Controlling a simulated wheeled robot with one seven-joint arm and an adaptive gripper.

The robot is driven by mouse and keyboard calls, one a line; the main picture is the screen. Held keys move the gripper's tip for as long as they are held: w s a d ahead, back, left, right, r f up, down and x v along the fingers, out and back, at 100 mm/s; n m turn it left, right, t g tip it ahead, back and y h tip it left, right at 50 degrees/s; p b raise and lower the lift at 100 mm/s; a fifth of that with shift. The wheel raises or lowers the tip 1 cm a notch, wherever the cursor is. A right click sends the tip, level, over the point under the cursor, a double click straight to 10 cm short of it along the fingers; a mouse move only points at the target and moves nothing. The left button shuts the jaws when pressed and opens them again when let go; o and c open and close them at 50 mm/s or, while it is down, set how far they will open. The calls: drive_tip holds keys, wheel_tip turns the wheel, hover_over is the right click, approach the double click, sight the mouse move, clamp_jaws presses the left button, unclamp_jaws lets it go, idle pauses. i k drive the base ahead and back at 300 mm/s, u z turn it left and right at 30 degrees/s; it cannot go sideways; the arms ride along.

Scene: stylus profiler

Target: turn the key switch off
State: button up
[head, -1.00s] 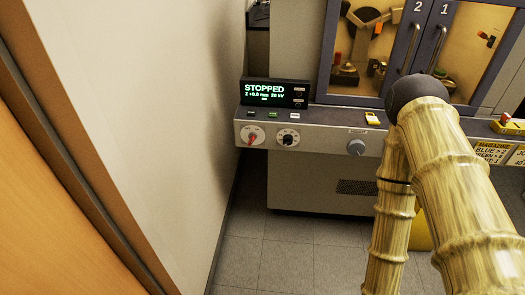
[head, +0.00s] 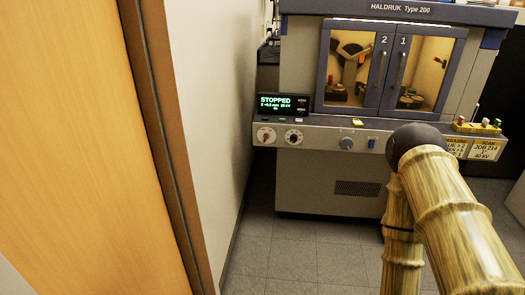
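The grey machine's front control panel (head: 325,134) holds two round white dials at its left end. The left dial (head: 266,135) has a red pointer or handle, and the right dial (head: 293,137) has a black centre. I cannot tell for sure which one is the key switch, or read their marks. The display (head: 284,104) above them reads STOPPED in green. My bamboo-patterned arm with its dark round joint stands at the right, in front of the panel's right part. My gripper is out of view.
A blue-grey knob (head: 346,143) and a small blue part (head: 371,142) sit further right on the panel. Glass doors (head: 390,68) marked 2 and 1 are shut above. A wall (head: 212,110) and an orange door (head: 92,150) bound the left. The floor (head: 300,245) before the machine is clear.

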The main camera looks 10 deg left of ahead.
sight(266, 136)
drive_tip(key=u, duration=0.85)
drive_tip(key=i, duration=1)
drive_tip(key=u, duration=0.2)
